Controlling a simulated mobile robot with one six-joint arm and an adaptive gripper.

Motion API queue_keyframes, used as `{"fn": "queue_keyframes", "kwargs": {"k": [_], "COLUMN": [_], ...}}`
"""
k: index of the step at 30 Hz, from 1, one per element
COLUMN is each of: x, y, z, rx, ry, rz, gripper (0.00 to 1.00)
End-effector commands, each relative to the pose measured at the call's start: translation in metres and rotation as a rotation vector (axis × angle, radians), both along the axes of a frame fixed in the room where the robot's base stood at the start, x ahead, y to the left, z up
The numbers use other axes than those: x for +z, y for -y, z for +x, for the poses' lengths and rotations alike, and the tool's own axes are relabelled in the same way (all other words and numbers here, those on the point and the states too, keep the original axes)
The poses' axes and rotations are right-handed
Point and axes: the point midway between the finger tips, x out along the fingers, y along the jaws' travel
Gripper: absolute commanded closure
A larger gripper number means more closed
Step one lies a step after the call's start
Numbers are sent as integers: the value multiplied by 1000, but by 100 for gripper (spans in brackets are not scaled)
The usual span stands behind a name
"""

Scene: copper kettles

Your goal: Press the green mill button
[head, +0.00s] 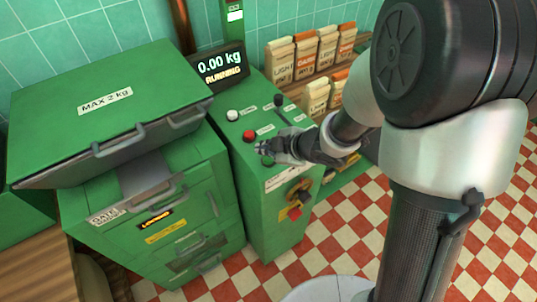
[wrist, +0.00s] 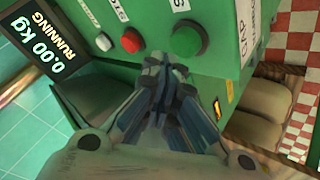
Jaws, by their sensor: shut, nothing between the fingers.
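The green button (wrist: 186,41) is a round dome in a grey ring on the top of the green control cabinet (head: 225,165). In the wrist view it lies just beyond my fingertips. In the head view my gripper (head: 262,147) is over the button row and mostly covers the green button. My gripper also shows in the wrist view (wrist: 166,66), its fingers together and empty. I cannot tell whether the tips touch the button. A red button (head: 249,134) and a white button (head: 232,114) sit farther along the row.
A display (head: 220,66) reads 0.00 kg RUNNING. A black-knobbed lever (head: 279,101) stands on the cabinet beside the buttons. A green machine with a lid marked MAX 2 kg (head: 105,102) is at left. Paper bags (head: 305,56) stand on shelves behind. Checkered floor (head: 335,232) lies in front.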

Motion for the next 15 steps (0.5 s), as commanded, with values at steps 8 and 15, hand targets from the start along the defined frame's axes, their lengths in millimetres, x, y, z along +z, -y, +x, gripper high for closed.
{"fn": "queue_keyframes", "kwargs": {"k": [8, 15], "x": [6, 31], "y": [0, 0], "z": [0, 0], "rx": [0, 0], "ry": [0, 0], "rz": [0, 0], "gripper": [100, 100]}}
